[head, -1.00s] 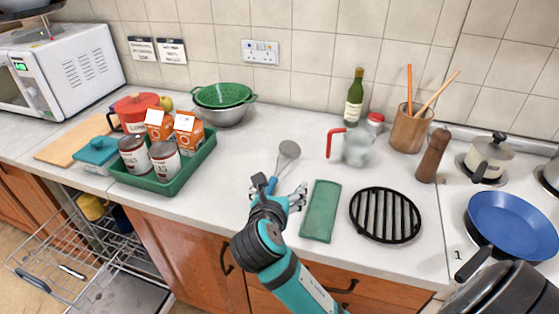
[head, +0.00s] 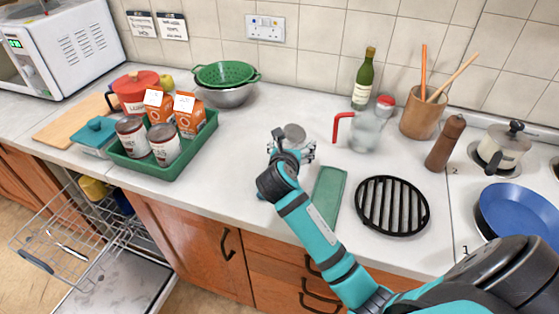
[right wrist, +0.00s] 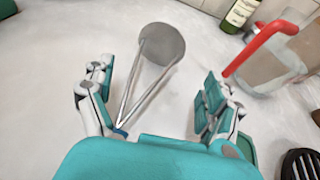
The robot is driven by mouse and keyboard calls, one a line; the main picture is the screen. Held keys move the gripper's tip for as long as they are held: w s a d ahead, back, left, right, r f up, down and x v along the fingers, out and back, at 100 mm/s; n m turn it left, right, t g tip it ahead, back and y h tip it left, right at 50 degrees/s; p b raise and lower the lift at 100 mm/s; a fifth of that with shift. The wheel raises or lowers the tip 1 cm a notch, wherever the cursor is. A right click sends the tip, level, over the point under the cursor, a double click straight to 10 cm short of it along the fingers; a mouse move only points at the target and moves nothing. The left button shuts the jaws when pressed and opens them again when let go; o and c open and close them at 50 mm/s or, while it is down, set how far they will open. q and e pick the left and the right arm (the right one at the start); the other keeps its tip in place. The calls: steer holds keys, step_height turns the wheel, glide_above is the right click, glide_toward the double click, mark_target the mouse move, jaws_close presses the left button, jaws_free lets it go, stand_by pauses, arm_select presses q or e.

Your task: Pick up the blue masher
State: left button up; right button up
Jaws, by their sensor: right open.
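The blue masher lies on the white counter. Its round grey head (head: 293,132) shows just beyond my right gripper (head: 291,149) in the head view, and the gripper and wrist hide most of its handle. In the right wrist view, the masher's head (right wrist: 162,44) and two thin metal rods run down between the spread fingers of my right gripper (right wrist: 156,82). The rods lie closer to the left finger. Only a bit of the blue handle shows, by the palm. The right gripper is open and holds nothing. My left gripper is not in view.
A green mat (head: 329,194) and a black round grill (head: 392,206) lie right of the gripper. A glass jug (head: 366,132) with a red handle stands behind the mat. A green tray (head: 187,156) with cans and cartons is left. Counter between tray and masher is clear.

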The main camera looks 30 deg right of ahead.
mark_target(293, 141)
steer(key=x, duration=0.5)
steer(key=shift+w+d, duration=0.1)
steer(key=shift+w, duration=0.1)
steer(key=c, duration=1.3)
steer(key=shift+c, duration=0.2)
